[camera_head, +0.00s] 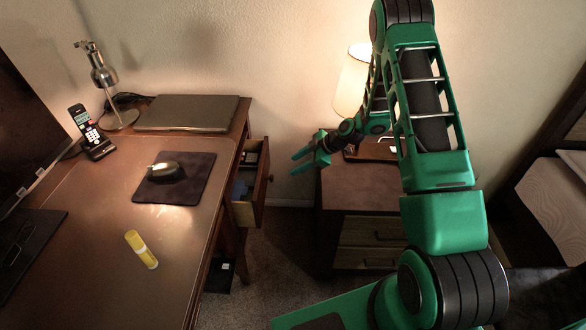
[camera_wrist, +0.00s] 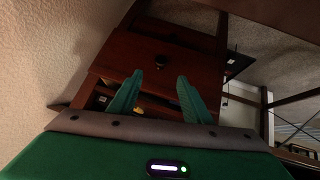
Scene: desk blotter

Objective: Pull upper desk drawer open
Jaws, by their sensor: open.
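The upper desk drawer (camera_head: 262,188) stands pulled out from the right side of the wooden desk, with its inside and some contents showing. Its small knob (camera_head: 270,178) is on the front face. In the wrist view, the reddish-brown drawer front (camera_wrist: 190,75) fills the middle, and its dark round knob (camera_wrist: 162,61) lies just beyond the fingertips. My gripper (camera_head: 297,162) is open and empty, a little to the right of the drawer front in the head view. The wrist view shows both green fingers (camera_wrist: 160,77) spread apart, with no visible contact with the knob.
A nightstand (camera_head: 362,199) with a lit lamp (camera_head: 352,80) stands right of my gripper. The desk top (camera_head: 95,200) carries a laptop (camera_head: 187,113), mouse (camera_head: 166,171), phone (camera_head: 91,132) and glue stick (camera_head: 141,249). Carpet (camera_head: 272,245) is bare between desk and nightstand.

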